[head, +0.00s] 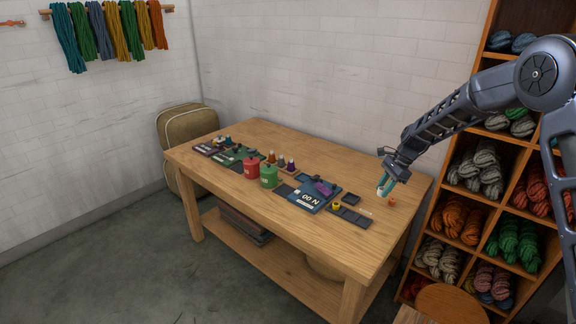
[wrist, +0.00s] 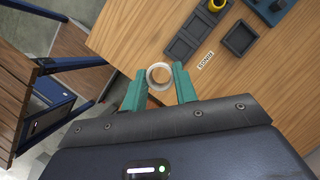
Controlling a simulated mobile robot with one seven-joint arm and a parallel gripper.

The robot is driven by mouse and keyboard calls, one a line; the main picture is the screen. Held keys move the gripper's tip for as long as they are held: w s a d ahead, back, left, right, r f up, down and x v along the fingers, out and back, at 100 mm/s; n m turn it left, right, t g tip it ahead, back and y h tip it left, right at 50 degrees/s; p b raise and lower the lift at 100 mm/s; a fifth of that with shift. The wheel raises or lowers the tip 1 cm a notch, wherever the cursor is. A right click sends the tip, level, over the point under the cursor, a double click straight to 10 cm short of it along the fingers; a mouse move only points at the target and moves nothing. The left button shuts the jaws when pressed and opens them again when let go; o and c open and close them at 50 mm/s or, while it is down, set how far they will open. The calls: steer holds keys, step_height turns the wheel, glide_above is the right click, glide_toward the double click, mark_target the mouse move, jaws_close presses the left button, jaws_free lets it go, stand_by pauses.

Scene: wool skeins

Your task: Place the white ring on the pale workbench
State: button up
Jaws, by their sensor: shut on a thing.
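My gripper (head: 387,186) is over the right end of the pale workbench (head: 325,160). Its teal fingers (wrist: 159,88) are shut on the white ring (wrist: 160,76), which sits between the fingertips in the wrist view. In the head view the ring (head: 380,190) is small and partly covered by the fingers. It appears held above the bench top, which also shows behind it in the wrist view (wrist: 150,35). The exact height is hard to tell.
Dark trays (head: 349,217), a yellow ring (head: 337,206) and a blue board (head: 308,196) lie to the left. A yarn shelf (head: 480,190) stands at the right.

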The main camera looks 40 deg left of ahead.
step_height(320, 180, up, 3)
glide_above(353, 231)
steer(key=w, duration=0.1)
steer(key=shift+m, duration=0.4)
steer(key=f, duration=1.3)
steer(key=d+f, duration=0.1)
steer(key=f, duration=0.6)
steer(key=shift+w, duration=0.15)
steer(key=o, duration=0.8)
steer(key=shift+f, duration=0.15)
steer(key=shift+c, duration=0.2)
steer(key=v, duration=1.2)
